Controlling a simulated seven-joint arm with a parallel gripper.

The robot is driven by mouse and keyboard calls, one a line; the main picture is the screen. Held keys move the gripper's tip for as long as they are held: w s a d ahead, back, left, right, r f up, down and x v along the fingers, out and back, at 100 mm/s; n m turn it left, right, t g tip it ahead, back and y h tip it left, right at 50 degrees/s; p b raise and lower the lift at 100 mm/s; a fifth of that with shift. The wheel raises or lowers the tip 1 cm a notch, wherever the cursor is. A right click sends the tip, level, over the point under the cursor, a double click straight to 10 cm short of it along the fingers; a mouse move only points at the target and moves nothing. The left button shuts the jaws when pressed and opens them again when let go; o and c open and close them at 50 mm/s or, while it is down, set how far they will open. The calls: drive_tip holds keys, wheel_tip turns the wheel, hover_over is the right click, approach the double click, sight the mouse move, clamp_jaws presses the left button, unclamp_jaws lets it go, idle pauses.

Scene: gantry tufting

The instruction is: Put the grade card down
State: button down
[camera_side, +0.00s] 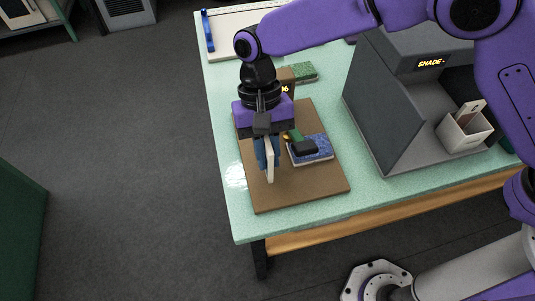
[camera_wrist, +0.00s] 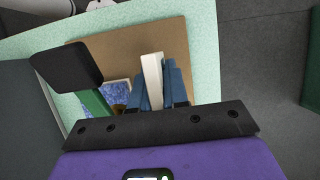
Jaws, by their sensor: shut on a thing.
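The grade card (camera_side: 269,168) is a thin cream slab, held upright on edge between the blue fingers of my gripper (camera_side: 267,155). In the wrist view the card (camera_wrist: 152,75) stands between the fingers and sticks out past their tips. My gripper points down over a brown board (camera_side: 265,198) on the table. Whether the card's lower edge touches the board I cannot tell. A blue tufted sample (camera_side: 322,152) lies on the board right of the gripper; its near part shows in the wrist view (camera_wrist: 116,92).
A green bar with a black block (camera_side: 303,147) overlaps the blue sample. A green sample (camera_side: 303,72) lies behind the board. A grey booth (camera_side: 370,100) marked SHADE and a pale box with cards (camera_side: 463,136) stand at right. The board's front is clear.

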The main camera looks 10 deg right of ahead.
drive_tip(key=shift+f, duration=0.75)
drive_tip(key=c, duration=1.1)
unclamp_jaws()
drive_tip(key=shift+f, duration=0.1)
drive_tip(key=v, duration=1.2)
